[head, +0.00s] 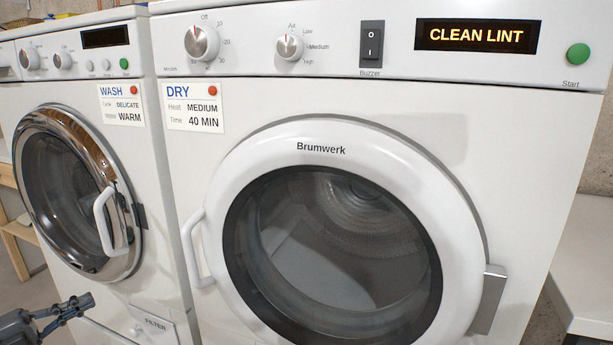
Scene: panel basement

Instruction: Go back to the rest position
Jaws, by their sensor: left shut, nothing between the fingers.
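My left gripper (84,303) shows at the lower left corner, dark grey, in front of the washer's lower part. Its fingers are shut and hold nothing. It looks apart from the washer, though the exact gap cannot be told. My right gripper is not in view. The white dryer (530,130) fills the middle and right, its round door (450,190) shut. Its display (476,36) reads "CLEAN LINT".
The washer (160,220) stands left of the dryer, its chrome-rimmed door (104,222) shut and a filter flap (153,325) low down. A wooden rack (22,232) is at far left. A white surface (590,270) stands at the right edge.

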